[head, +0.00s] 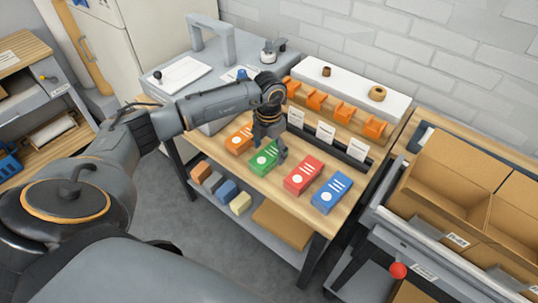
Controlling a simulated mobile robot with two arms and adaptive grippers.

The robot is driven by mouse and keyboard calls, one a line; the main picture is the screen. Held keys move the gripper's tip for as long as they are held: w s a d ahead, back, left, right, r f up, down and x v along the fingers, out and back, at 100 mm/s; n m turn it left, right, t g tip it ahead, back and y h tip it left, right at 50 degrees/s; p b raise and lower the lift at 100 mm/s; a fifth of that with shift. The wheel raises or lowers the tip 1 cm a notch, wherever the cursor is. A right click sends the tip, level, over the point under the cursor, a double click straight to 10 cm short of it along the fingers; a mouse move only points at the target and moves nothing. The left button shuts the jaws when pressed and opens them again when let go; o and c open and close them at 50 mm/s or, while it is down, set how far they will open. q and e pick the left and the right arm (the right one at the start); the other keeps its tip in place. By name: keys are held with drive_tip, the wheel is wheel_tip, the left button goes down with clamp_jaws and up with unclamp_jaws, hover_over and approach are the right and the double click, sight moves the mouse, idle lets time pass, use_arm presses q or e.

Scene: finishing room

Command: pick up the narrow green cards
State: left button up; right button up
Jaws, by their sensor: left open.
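The narrow green cards (261,160) show as a green pack with a white dot and white marks, lying on the wooden workbench (298,206). It lies between an orange pack (239,139) on its left and a red pack (304,176) on its right. A blue pack (331,193) lies farther right. My left gripper (270,150) is open, pointing down just over the green pack's far right part and covering some of it. I cannot tell whether the fingers touch the pack. My right gripper is not in view.
Behind the packs stand several white label cards (326,132) and a rack with orange holders (316,103). A grey machine (211,45) is at the back left. Cardboard boxes (449,165) fill a cart at right. Blocks (226,189) sit on the lower shelf.

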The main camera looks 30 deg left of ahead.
use_arm(q)
drive_tip(key=shift+f, duration=1.25)
drive_tip(key=c, duration=1.3)
drive_tip(key=shift+c, duration=0.5)
drive_tip(key=shift+r, duration=0.15)
